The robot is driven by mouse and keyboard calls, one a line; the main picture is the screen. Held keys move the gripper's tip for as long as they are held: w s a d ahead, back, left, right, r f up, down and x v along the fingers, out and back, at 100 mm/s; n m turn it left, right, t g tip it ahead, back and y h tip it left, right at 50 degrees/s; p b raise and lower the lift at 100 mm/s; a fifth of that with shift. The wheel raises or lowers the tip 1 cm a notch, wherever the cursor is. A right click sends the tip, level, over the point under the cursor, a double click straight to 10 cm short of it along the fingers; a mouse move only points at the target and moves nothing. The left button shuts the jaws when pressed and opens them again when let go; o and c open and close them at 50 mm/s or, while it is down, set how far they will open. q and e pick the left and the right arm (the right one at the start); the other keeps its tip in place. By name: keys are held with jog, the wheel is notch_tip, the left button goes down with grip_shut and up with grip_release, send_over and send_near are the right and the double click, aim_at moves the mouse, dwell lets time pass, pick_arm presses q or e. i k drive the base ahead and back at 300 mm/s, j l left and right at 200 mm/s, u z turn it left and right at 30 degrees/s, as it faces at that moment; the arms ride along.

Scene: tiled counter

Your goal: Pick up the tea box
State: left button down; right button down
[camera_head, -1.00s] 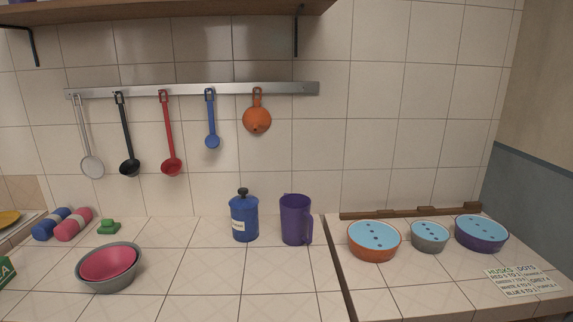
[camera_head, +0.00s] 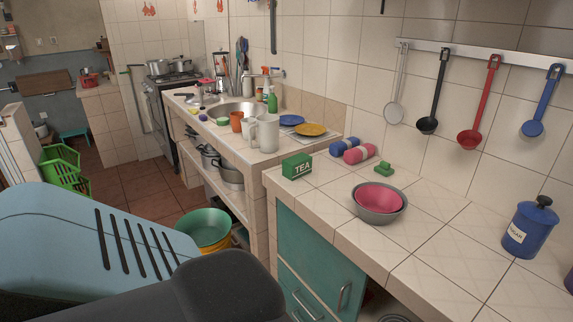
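The tea box (camera_head: 297,167) is a small green box with white "TEA" lettering. It stands upright near the left corner of the tiled counter, close to its front edge. Nothing touches it. A large light-blue and black part of my own body fills the lower left and hides the floor there. Neither of my grippers shows in the view.
Right of the box lie a blue roll (camera_head: 343,145), a pink roll (camera_head: 359,154) and a small green object (camera_head: 378,169). A grey bowl (camera_head: 364,212) holds a pink bowl (camera_head: 381,197). A blue sugar canister (camera_head: 528,228) stands farther right. Bare tiles lie between.

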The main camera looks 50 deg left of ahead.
aim_at(296, 167)
jog(key=u, duration=1.65)
jog(key=z, duration=0.4)
jog(key=i+j+z, duration=0.1)
jog(key=z, duration=0.25)
jog(key=j+z, duration=0.15)
jog(key=z, duration=0.25)
jog(key=j+z, duration=0.7)
jog(key=j, duration=0.15)
jog(key=j+z, duration=0.15)
jog(key=j, duration=0.3)
jog(key=k+j+z, duration=0.1)
jog(key=j, duration=0.3)
jog(key=k+j, duration=0.1)
jog(key=j, duration=0.45)
jog(key=k+j, duration=0.1)
jog(key=j, duration=0.4)
